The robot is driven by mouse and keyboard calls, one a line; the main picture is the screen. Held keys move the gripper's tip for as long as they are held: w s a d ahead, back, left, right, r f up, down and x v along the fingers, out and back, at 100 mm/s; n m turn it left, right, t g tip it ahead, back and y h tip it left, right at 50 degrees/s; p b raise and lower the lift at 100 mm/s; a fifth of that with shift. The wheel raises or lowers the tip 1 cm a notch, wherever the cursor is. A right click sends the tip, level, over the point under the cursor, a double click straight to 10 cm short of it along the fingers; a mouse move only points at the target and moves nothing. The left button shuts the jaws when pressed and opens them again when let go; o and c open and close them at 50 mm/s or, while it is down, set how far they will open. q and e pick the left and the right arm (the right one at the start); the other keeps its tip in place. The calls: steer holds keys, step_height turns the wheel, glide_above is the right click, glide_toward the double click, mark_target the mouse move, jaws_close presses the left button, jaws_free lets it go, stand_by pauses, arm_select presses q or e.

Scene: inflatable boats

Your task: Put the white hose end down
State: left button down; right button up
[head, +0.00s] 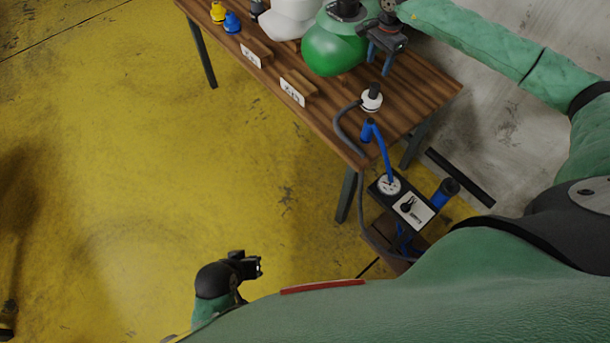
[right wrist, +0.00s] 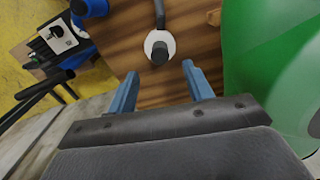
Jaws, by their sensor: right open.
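The white hose end (head: 372,101), a white collar with a dark tip, rests on the wooden table (head: 420,92) near its right end. It also shows in the right wrist view (right wrist: 158,40), just beyond the fingertips. A grey hose (head: 341,125) runs from it over the table's edge toward the pump. My right gripper (head: 380,60) is open and empty, apart from the hose end and above the table beside the green boat. Its blue fingers show spread in the wrist view (right wrist: 158,82). My left gripper (head: 256,267) is low over the floor, away from the table; its jaw opening is unclear.
A green round boat part (head: 333,52) and a white one (head: 291,18) stand on the table. Blue (head: 232,22) and yellow (head: 218,12) fittings and label cards (head: 292,92) lie left. The pump box with a gauge (head: 411,208) stands by the table's near side.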

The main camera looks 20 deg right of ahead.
steer(key=s+a+f+m+y, duration=0.1)
steer(key=a+f+y, duration=0.2)
steer(key=a, duration=0.5)
steer(key=s+a+f+y, duration=0.2)
steer(key=a, duration=0.5)
steer(key=s+a+r+m+t+y, duration=0.2)
steer(key=a+m+y, duration=0.25)
steer(key=a, duration=0.35)
steer(key=s+a+r+m+t+y, duration=0.1)
steer(key=s+a+m+t+y, duration=0.15)
steer(key=a+m+y, duration=0.4)
steer(key=s+a+r+m+t+y, duration=0.1)
steer(key=s+a+r+m+t, duration=0.15)
steer(key=a, duration=0.75)
steer(key=s+d+f+m+t+h, duration=0.35)
steer(key=f+m+h, duration=0.35)
steer(key=m, duration=0.9)
steer(key=s+d+f+m+t+h, duration=0.3)
steer(key=f+m+h, duration=0.4)
steer(key=m, duration=0.8)
steer(key=s+a+f+m+g, duration=0.2)
steer(key=s+f+m+g, duration=0.2)
steer(key=s, duration=0.6)
steer(key=s+a+f+m+g, duration=0.2)
steer(key=s+f+m+g, duration=0.3)
steer(key=s, duration=0.6)
steer(key=shift+f+y, duration=0.3)
steer(key=shift+f, duration=0.65)
